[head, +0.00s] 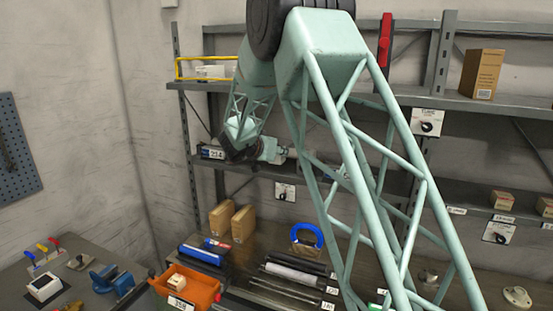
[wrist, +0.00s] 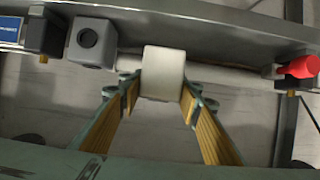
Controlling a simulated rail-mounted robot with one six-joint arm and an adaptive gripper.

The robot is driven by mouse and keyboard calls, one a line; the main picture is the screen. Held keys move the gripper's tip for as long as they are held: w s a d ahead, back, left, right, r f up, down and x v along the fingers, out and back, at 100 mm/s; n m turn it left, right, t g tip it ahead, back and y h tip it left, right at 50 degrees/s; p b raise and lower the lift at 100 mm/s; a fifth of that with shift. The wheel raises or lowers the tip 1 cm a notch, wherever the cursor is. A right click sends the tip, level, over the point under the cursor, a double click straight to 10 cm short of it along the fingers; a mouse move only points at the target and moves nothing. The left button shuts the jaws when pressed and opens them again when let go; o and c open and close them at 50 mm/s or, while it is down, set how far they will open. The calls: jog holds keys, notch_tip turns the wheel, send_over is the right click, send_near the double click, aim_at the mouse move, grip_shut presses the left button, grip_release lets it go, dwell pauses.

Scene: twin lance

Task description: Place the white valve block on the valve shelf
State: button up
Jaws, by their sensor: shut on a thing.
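The white valve block (wrist: 163,72) is between the fingertips of my gripper (wrist: 161,92) in the wrist view. The yellow-padded fingers are shut on its two sides. The block is at the edge of a grey shelf (wrist: 215,32); I cannot tell whether it touches it. In the head view my gripper (head: 270,151) is at the middle shelf level on the left part of the rack. The block cannot be made out clearly there. Which shelf is the valve shelf is not readable in these views.
A grey block with a round hole (wrist: 91,43) and a dark block (wrist: 44,32) are left of the held block. A red part (wrist: 300,67) is to the right. In the head view an orange bin (head: 203,291) and brown boxes (head: 243,223) are below.

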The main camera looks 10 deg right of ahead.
jog(key=shift+w, duration=0.1)
dwell(0.3)
jog(key=shift+w, duration=0.25)
jog(key=shift+w+f, duration=0.1)
jog(key=shift+f, duration=1.65)
jog(key=shift+f, duration=0.15)
jog(key=o, duration=1)
